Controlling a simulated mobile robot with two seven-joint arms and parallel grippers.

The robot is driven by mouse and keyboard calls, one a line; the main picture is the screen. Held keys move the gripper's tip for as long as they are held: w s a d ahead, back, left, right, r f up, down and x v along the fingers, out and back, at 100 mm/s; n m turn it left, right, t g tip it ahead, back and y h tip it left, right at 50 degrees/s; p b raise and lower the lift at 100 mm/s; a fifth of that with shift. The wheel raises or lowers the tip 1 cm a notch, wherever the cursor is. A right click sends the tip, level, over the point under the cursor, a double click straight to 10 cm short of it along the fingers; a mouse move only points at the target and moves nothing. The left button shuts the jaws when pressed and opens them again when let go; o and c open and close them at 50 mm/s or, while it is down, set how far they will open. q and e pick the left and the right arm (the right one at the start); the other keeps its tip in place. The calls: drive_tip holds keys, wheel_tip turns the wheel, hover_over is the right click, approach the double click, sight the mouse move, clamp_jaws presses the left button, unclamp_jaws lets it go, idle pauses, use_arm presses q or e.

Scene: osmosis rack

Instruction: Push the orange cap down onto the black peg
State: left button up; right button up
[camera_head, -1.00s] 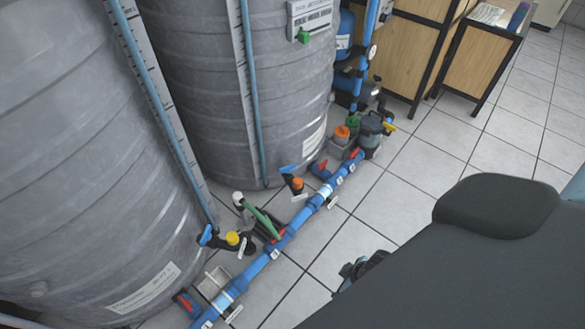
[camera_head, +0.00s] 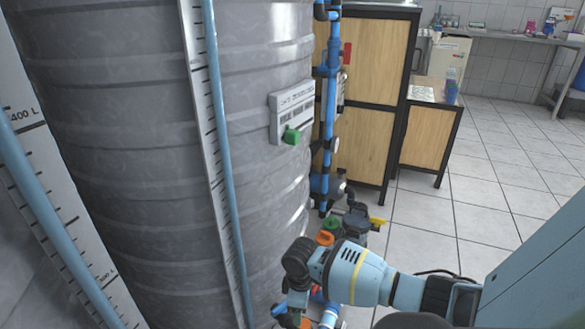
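My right arm comes in from the lower right, and its gripper (camera_head: 296,304) points down at the bottom edge of the view. Its fingers are small and partly cut off, so I cannot tell whether they are open or shut. A bit of orange (camera_head: 305,323) shows right at the fingertips; it looks like an orange cap, but contact is unclear. The black peg is hidden there or out of view. A second orange piece (camera_head: 325,237) sits farther back, just behind my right wrist, below a green part (camera_head: 332,223). My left gripper is not in view.
A large grey tank (camera_head: 130,130) with a sign box (camera_head: 291,113) stands close on the left of the gripper. Blue pipes (camera_head: 330,120) rise behind it. A pump with a yellow handle (camera_head: 377,222) is nearby. Tiled floor (camera_head: 490,190) is open on the right.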

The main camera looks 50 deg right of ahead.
sight(303, 323)
drive_tip(key=shift+s+r, duration=0.1)
drive_tip(key=shift+s, duration=0.05)
wheel_tip(303, 323, down, 3)
drive_tip(key=shift+s+r+b, duration=0.1)
drive_tip(key=shift+r+b, duration=0.05)
drive_tip(key=shift+b, duration=0.45)
drive_tip(key=f+b, duration=0.2)
drive_tip(key=f, duration=0.1)
drive_tip(key=f+b, duration=0.1)
drive_tip(key=f, duration=0.1)
drive_tip(key=shift+s+d+f, duration=0.15)
drive_tip(key=shift+s+d, duration=0.05)
drive_tip(key=shift+s, duration=0.1)
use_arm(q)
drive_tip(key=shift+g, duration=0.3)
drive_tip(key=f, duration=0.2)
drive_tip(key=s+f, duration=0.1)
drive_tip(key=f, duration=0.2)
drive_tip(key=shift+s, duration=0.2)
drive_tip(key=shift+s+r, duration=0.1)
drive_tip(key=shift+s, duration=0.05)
